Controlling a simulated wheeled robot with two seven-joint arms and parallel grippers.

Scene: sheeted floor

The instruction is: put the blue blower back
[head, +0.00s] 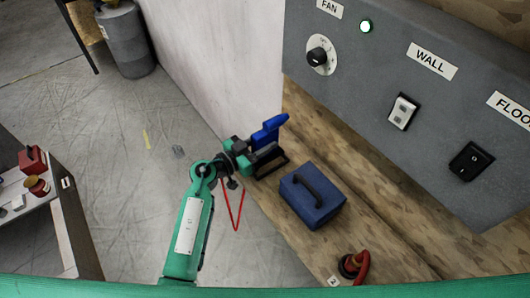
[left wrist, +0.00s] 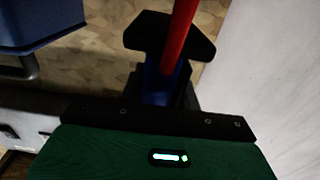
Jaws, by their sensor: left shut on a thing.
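The blue blower (head: 270,130) is held off the floor beside the pale wall. My left gripper (head: 265,158) is shut on it, and the black fingers hide part of its body. A thin red cord (head: 234,210) hangs below the gripper. In the left wrist view the blue blower (left wrist: 160,82) sits between the black fingers, with a red strip (left wrist: 179,35) running up from it. My right gripper is not in view.
A blue case (head: 312,196) with a black handle stands on the wooden ledge (head: 385,240), right of my gripper. A red item (head: 362,266) lies nearer. A grey switch panel (head: 400,60) overhangs the ledge. A side table (head: 40,200) holds red items at left.

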